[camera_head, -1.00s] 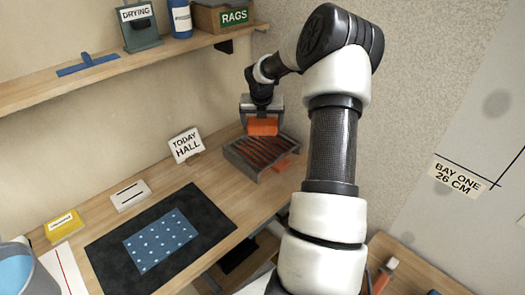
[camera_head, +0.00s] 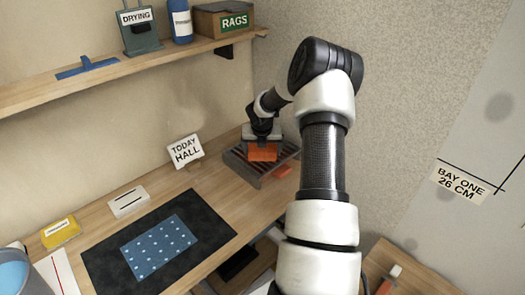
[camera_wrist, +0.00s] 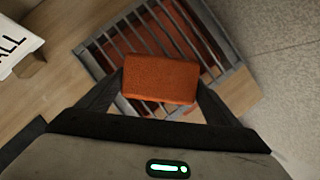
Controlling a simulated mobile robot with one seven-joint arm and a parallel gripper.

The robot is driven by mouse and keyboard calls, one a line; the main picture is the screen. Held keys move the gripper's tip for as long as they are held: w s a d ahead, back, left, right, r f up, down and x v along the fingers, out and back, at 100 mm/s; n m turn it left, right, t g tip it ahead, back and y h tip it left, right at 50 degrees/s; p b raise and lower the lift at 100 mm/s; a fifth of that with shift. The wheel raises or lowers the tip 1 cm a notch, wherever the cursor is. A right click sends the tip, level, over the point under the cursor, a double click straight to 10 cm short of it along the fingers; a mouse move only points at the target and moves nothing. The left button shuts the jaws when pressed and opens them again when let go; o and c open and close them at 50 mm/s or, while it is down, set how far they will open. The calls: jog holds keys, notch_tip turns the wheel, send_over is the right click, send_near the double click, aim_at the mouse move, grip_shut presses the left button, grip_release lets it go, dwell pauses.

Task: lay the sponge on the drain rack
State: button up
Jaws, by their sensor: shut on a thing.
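The orange sponge (camera_head: 262,152) is between the fingers of my gripper (camera_head: 263,146), which is shut on it. In the wrist view the sponge (camera_wrist: 160,80) sits between both fingertips, over the drain rack. The drain rack (camera_head: 240,167) is a grey slatted frame at the far right end of the bench; its slats and rim also show in the wrist view (camera_wrist: 100,55). The sponge hides part of the rack. I cannot tell whether the sponge touches the slats or is just above them.
A "TODAY HALL" sign (camera_head: 186,152) stands left of the rack. A black mat (camera_head: 210,227) with a blue dotted sheet (camera_head: 158,248) lies nearer. A shelf (camera_head: 130,65) runs above, holding a "RAGS" box (camera_head: 224,22). The textured wall (camera_head: 390,90) is close on the right.

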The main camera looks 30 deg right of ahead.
jog(key=o, duration=1)
jog(key=shift+f, duration=0.1)
jog(key=p+v, duration=0.2)
jog(key=v, duration=1)
